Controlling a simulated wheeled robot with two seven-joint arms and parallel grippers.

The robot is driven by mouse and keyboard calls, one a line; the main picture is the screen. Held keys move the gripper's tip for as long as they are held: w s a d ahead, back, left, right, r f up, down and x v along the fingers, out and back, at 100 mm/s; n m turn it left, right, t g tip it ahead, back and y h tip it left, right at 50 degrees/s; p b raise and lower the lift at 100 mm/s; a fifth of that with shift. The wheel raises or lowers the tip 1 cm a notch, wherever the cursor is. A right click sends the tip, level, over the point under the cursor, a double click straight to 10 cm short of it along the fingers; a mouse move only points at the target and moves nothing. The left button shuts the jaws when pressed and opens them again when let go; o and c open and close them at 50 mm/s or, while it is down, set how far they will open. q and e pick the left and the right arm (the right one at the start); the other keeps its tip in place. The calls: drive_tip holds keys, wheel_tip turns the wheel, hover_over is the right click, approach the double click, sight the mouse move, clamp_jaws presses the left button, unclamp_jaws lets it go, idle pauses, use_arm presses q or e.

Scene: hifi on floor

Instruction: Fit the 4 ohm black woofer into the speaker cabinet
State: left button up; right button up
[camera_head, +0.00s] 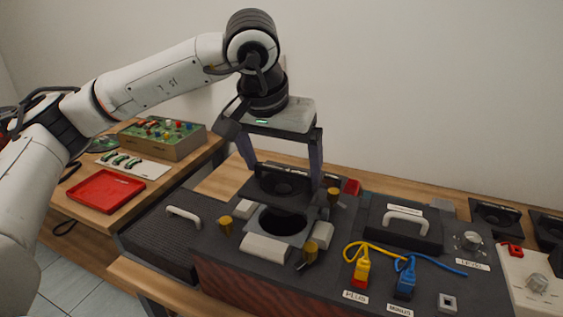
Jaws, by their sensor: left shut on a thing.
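My left gripper (284,165) reaches down from above with its two fingers on either side of a black woofer (284,184). It is shut on the woofer, which is tilted with its cone toward me. The speaker cabinet (230,276) lies in front with a dark round opening (282,222) in its top. The woofer is behind and slightly above this opening, apart from it as far as I can tell. Grey blocks (266,248) and brass-coloured knobs (226,224) surround the opening. Any ohm marking on the woofer is too small to read. My right gripper is not in view.
Yellow (361,272) and blue (405,279) plugs with cables stand right of the opening. A black lid with a white handle (405,222) is behind them. More black speakers (497,216) stand at far right. A red tray (105,191) and a button box (163,138) are at left.

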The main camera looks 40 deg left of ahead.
sight(282, 188)
use_arm(q)
drive_tip(key=shift+f+b, duration=0.5)
drive_tip(key=shift+f, duration=0.1)
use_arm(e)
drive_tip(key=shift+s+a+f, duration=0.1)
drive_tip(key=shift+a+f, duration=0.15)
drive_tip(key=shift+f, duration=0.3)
use_arm(q)
drive_tip(key=shift+f+b, duration=0.55)
drive_tip(key=shift+f, duration=0.1)
drive_tip(key=shift+f+b, duration=0.8)
drive_tip(key=shift+f, duration=0.25)
drive_tip(key=shift+f+b, duration=0.4)
drive_tip(key=shift+f, duration=0.1)
drive_tip(key=shift+f+b, duration=0.9)
drive_tip(key=shift+f, duration=0.2)
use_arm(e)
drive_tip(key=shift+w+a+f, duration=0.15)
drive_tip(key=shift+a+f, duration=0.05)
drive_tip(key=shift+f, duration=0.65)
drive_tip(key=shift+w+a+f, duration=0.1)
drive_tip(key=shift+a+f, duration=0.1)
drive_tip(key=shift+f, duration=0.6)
